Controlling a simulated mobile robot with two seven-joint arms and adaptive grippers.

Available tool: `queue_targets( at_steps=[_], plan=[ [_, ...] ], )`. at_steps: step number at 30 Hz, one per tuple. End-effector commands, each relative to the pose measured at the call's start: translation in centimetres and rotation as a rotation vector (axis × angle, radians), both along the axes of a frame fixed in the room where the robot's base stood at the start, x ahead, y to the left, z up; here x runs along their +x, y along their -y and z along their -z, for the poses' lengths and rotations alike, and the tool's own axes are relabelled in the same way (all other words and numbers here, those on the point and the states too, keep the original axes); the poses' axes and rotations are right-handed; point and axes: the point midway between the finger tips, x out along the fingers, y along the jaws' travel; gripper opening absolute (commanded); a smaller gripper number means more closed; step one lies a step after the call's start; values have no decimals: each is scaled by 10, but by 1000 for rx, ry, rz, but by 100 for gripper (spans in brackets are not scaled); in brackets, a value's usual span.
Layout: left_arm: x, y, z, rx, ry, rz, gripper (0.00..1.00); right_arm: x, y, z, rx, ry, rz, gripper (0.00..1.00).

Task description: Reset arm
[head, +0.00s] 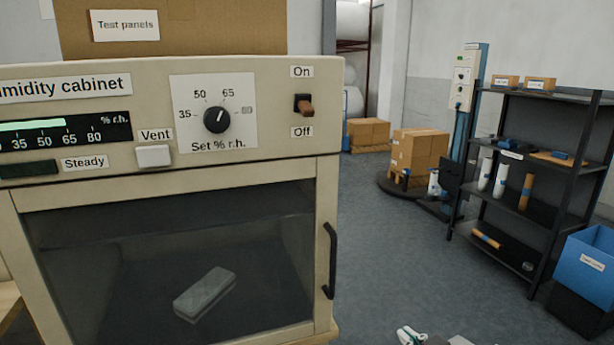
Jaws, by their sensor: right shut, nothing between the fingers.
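The tip of my right gripper (411,336) shows at the bottom edge of the head view, to the right of the humidity cabinet (326,185). It is shut, with nothing in it, and is apart from the cabinet. Most of that arm is out of frame. My left gripper is out of view. The cabinet door is closed, with a black handle (330,260) on its right side. Behind the glass lies a grey block (204,294). The humidity dial (217,119) points up and slightly right, near 65. The On/Off switch (305,105) has a brown lever.
A white Vent button (154,156) is on the cabinet front. A cardboard box (215,28) labelled Test panels sits on top. A black shelf rack (540,155) and a blue bin (585,265) stand at right. Stacked cartons (419,155) stand further back. Grey floor (390,240) between is clear.

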Motion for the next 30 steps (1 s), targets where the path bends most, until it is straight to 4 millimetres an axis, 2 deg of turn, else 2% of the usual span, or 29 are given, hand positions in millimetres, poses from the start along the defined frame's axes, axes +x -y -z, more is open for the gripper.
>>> queue_targets(
  at_steps=[1, 3, 6, 9, 15, 20, 24, 30],
  plan=[
    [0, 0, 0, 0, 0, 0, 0, -15, 16, 27, -41, -48, 25, 0],
    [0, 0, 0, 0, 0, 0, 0, -35, 39, 56, -111, -102, 53, 0],
    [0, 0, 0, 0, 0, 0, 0, -67, 72, 94, -215, -184, 85, 0],
    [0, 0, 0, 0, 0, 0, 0, -100, 100, 124, -312, -263, 103, 0],
    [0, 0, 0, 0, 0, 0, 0, -160, 144, 163, -470, -397, 115, 0],
    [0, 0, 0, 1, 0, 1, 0, -206, 174, 184, -585, -501, 110, 0],
    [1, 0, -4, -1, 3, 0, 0, -189, 145, 206, -486, -437, 67, 0],
    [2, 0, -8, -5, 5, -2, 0, -177, 101, 240, -319, -356, 14, 0]
  ],
)
